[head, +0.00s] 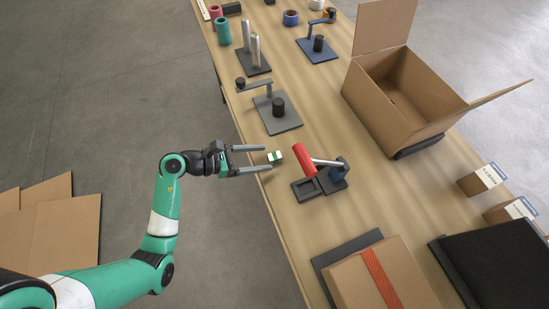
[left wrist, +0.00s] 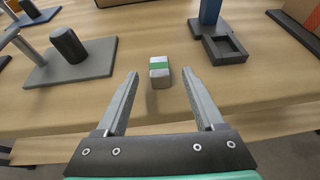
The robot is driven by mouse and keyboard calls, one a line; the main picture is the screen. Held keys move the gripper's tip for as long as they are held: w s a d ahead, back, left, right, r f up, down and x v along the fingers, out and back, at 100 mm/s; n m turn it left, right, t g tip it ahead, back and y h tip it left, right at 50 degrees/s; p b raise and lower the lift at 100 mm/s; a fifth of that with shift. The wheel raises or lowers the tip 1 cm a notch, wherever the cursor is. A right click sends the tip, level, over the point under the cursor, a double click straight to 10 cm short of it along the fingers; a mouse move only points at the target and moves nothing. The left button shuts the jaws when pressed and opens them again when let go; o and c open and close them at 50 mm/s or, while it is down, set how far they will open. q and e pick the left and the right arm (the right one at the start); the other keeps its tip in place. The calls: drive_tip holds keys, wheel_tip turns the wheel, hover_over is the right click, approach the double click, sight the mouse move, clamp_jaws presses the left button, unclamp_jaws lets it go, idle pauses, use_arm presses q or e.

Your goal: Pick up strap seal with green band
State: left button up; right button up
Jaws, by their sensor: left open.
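The strap seal with the green band (head: 275,157) is a small pale block lying near the table's left edge in the head view. It also shows in the left wrist view (left wrist: 159,71), with the green band across its middle. My left gripper (head: 268,158) is open, its two fingers pointing at the seal. In the left wrist view the gripper (left wrist: 163,78) has one finger on each side of the line to the seal, which lies at or just beyond the fingertips. Nothing is between the fingers further back. My right gripper is not in view.
A tool with a red handle (head: 305,160) stands right of the seal. A grey stand with a dark cylinder (head: 278,107) is behind it. An open cardboard box (head: 385,120) and a closed box with an orange strap (head: 345,284) are also on the table. Bare wood surrounds the seal.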

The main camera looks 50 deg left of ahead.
sight(272, 157)
use_arm(q)
drive_tip(key=b+x, duration=0.1)
drive_tip(key=x, duration=0.2)
drive_tip(key=shift+w+d+f, duration=0.1)
drive_tip(key=shift+w, duration=0.15)
clamp_jaws()
